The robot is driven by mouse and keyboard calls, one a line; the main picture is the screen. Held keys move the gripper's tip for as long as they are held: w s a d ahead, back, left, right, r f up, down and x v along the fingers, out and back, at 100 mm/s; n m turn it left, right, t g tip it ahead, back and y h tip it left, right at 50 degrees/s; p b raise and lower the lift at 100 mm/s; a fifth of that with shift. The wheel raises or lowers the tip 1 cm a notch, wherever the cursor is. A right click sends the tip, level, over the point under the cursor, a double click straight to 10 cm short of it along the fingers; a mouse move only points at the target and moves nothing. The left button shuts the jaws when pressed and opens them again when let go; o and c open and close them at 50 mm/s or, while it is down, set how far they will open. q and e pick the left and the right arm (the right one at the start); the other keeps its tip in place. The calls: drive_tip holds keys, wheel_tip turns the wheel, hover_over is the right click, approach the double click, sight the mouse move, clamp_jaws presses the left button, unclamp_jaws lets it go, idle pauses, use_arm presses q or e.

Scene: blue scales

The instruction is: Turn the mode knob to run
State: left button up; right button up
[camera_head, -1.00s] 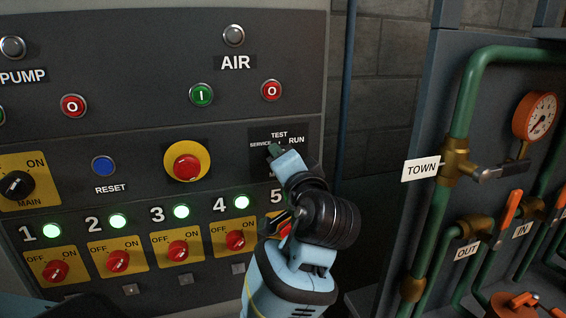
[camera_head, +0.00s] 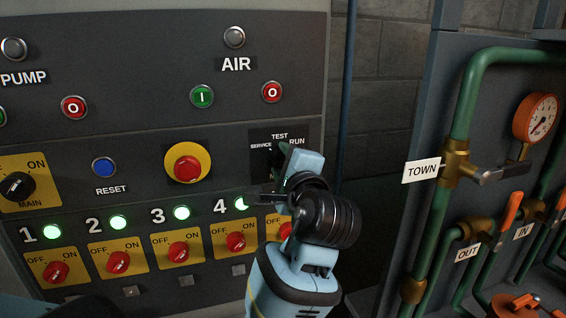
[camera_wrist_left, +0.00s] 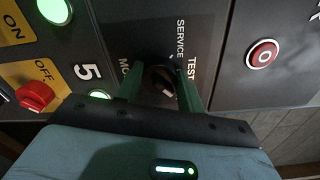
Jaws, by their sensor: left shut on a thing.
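The mode knob (camera_wrist_left: 157,80) is a black round knob with a white mark, on a dark label plate (camera_head: 265,138) reading SERVICE, TEST and RUN. In the left wrist view it sits between the two green fingers of my left gripper (camera_wrist_left: 160,88), which is shut on it. The white mark lies at the knob's lower right in that view. In the head view my left gripper (camera_head: 284,160) covers the knob and the plate's lower part. The RUN word (camera_head: 297,141) shows just above the gripper. My right gripper is not in view.
A red emergency button (camera_head: 186,168) on a yellow disc is left of the plate. Red switches (camera_head: 178,251) with green lamps (camera_head: 181,213) run below. A red O button (camera_head: 272,92) is above. Green pipes (camera_head: 462,100) with a gauge (camera_head: 536,117) stand at the right.

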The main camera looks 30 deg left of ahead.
use_arm(q)
drive_tip(key=shift+m, duration=0.5)
drive_tip(key=o, duration=1)
drive_tip(key=shift+v, duration=3.95)
